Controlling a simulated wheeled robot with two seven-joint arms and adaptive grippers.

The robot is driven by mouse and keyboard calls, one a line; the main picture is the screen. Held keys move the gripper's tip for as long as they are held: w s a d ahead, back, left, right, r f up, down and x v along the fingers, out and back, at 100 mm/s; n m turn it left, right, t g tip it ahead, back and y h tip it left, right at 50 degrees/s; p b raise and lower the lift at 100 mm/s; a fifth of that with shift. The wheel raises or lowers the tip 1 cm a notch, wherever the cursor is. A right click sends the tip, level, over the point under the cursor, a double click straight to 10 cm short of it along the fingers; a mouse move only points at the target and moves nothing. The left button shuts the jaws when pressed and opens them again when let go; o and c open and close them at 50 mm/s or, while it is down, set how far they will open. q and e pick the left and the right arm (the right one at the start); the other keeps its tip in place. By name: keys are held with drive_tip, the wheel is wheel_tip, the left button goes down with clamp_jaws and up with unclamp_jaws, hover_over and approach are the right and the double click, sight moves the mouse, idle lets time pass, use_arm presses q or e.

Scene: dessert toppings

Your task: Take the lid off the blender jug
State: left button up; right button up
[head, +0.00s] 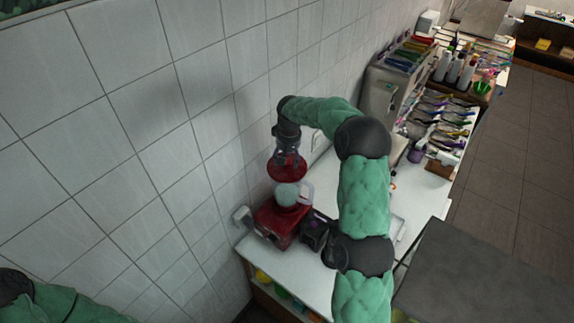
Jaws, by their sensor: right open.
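The blender stands on the white counter's near left corner, against the tiled wall. It has a red base (281,224) and a pale, clear jug (287,194) with a handle on its right. The red lid (287,173) shows at the top of the jug; whether it is seated or slightly raised is unclear. My right gripper (287,159) points down from above, open, with its fingertips right at the lid's top. Contact with the lid cannot be made out. My left gripper is out of view; only part of my left arm shows at the bottom left.
A dark box-shaped item (314,231) stands close to the right of the base. The white counter (327,180) is partly clear behind the blender. Farther back are a grey machine (382,92), racks of colourful items (440,118) and several bottles (456,68).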

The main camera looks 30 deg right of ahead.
drive_tip(key=shift+w+f, duration=0.2)
drive_tip(key=shift+f, duration=0.4)
drive_tip(key=shift+s+r, duration=0.1)
clamp_jaws()
